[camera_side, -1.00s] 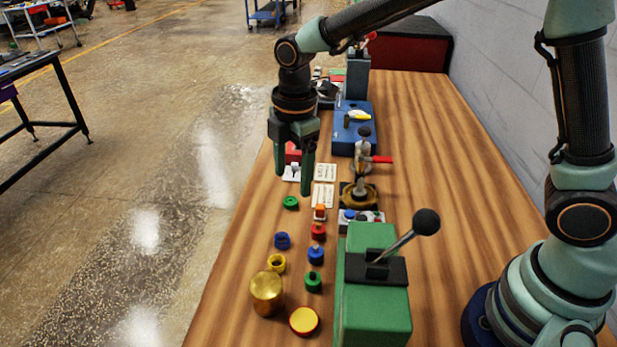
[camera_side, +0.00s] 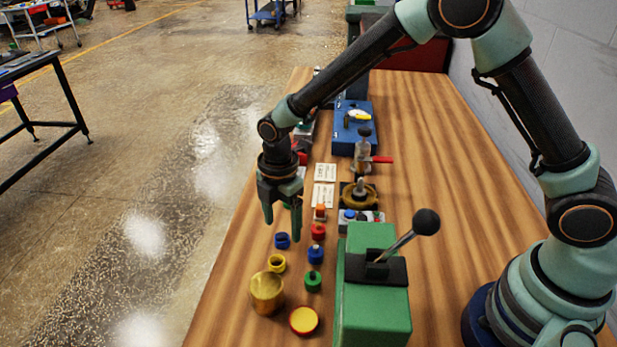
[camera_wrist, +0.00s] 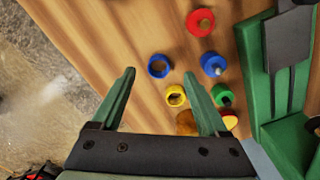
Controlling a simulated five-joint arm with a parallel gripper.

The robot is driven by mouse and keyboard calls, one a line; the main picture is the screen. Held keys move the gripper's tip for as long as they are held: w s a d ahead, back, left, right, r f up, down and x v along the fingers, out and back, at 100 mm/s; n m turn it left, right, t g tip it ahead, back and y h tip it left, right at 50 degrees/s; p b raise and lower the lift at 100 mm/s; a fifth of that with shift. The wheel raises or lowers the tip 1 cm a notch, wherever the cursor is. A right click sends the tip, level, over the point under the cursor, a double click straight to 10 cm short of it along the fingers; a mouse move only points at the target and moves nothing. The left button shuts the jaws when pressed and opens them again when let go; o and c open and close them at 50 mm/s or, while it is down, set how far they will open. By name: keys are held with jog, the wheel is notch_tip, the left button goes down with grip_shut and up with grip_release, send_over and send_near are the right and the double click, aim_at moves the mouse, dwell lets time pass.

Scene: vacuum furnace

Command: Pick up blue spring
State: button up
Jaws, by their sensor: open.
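A blue ring-shaped piece (camera_side: 282,240), open in the middle, lies on the wooden table. In the wrist view the blue ring (camera_wrist: 158,66) appears between my fingertips. A second blue piece (camera_side: 315,254), with a small post on it, stands to its right; it also shows in the wrist view (camera_wrist: 212,64). I cannot tell from shape alone which is the spring. My gripper (camera_side: 282,230) points down with its fingers apart and empty, above and close to the blue ring. In the wrist view the fingers (camera_wrist: 159,72) are spread.
A yellow ring (camera_side: 276,263), red piece (camera_side: 318,231), green piece (camera_side: 313,281) and brass cylinder (camera_side: 267,292) stand close by. A green machine with a black-knobbed lever (camera_side: 372,300) rises on the right.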

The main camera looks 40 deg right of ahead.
aim_at(281, 233)
jog(key=shift+a+f, duration=0.1)
jog(key=shift+f, duration=1.45)
grip_shut()
